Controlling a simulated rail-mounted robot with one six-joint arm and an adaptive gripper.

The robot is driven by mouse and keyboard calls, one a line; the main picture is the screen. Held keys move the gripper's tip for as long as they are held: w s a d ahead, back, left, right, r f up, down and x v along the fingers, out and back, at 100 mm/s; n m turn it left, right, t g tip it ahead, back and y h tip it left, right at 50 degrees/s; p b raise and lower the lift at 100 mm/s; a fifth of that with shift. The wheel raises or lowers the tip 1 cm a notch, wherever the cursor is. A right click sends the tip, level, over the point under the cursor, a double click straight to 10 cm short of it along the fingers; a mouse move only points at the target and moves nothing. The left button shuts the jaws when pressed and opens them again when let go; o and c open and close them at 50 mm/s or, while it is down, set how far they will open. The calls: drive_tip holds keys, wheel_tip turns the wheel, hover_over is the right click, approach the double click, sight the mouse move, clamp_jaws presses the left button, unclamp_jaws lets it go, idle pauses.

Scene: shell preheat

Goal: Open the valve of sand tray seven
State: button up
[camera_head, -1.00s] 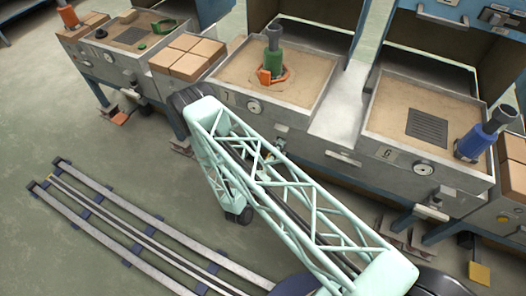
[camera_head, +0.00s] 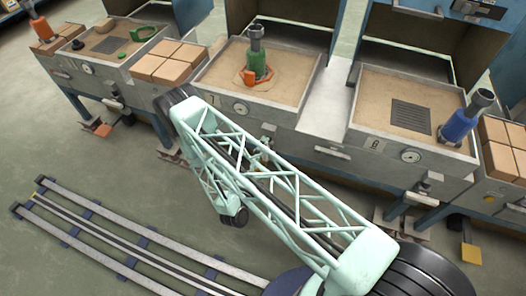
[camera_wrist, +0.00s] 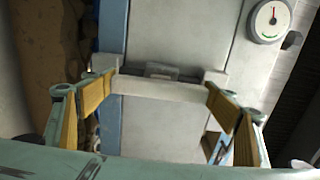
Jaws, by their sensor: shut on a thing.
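Sand tray seven (camera_head: 215,92) is the middle tray of the row in the head view. It holds sand, with a green and grey piece (camera_head: 258,62) standing in an orange ring (camera_head: 250,78). Its front carries a round gauge (camera_head: 240,108); a gauge (camera_wrist: 270,20) also shows at upper right in the wrist view. In the wrist view my gripper (camera_wrist: 162,84) has its yellow-padded fingers at both ends of a pale grey valve handle bar (camera_wrist: 165,90) and is shut on it. My pale green lattice arm hides the gripper in the head view.
Tray six (camera_head: 440,95), with a dark grate and a blue piece (camera_head: 462,122), stands to the right. Stacked tan bricks (camera_head: 165,62) lie left of tray seven. Floor rails (camera_head: 110,235) run along the front; floor at left is free.

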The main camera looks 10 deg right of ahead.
drive_tip(key=o, duration=1.2)
drive_tip(key=shift+c, duration=0.2)
drive_tip(key=shift+s+a, duration=0.1)
drive_tip(key=shift+s, duration=0.05)
drive_tip(key=v, duration=1.1)
drive_tip(key=shift+s+a, duration=0.15)
drive_tip(key=shift+s, duration=0.1)
drive_tip(key=shift+r, duration=0.1)
